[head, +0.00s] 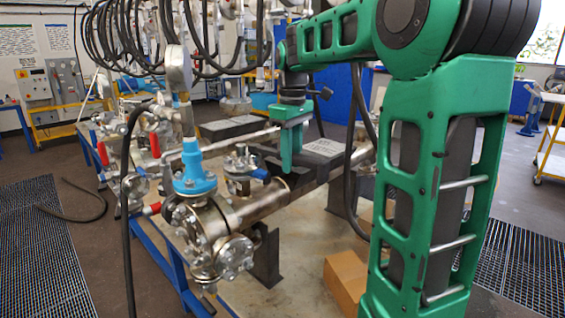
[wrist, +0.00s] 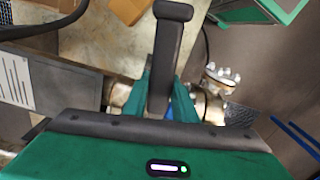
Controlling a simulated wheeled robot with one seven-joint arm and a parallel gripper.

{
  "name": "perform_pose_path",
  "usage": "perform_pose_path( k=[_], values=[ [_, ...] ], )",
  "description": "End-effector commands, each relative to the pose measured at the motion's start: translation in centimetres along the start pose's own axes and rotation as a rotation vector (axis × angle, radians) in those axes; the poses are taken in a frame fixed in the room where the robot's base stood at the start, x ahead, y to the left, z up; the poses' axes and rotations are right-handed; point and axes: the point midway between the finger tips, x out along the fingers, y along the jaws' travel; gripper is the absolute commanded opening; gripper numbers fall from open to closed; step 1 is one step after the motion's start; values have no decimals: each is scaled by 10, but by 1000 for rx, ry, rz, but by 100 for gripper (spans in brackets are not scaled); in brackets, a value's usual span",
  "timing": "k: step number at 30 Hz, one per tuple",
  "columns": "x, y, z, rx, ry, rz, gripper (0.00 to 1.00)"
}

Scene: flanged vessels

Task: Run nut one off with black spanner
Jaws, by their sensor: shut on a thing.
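My gripper (wrist: 165,105) is shut on the black spanner (wrist: 172,48), whose dark bar stands out between the green fingers in the wrist view. In the head view my gripper (head: 287,165) points down above the steel pipework, behind the blue valve. The spanner is hard to make out there against dark parts. A flange with several studs and nuts (wrist: 222,75) lies right of the spanner in the wrist view, apart from its visible end. A studded flange (head: 241,162) also shows left of my gripper in the head view. I cannot tell which nut is nut one.
A blue valve body (head: 195,172) with a gauge (head: 178,70) above it stands left of my gripper. Black hoses (head: 127,215) hang nearby. A bolted end flange (head: 235,257) faces the front. A cardboard box (head: 346,278) sits below right.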

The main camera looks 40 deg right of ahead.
Motion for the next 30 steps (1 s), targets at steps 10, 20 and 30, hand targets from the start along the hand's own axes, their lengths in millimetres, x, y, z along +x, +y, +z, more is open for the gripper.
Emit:
perform_pose_path(
  k=[10,20,30],
  values=[
    [-1,39,-7,-289,4,6,0],
    [-14,43,-8,-326,7,7,0],
    [-45,42,-8,-325,5,5,0]
  ],
)
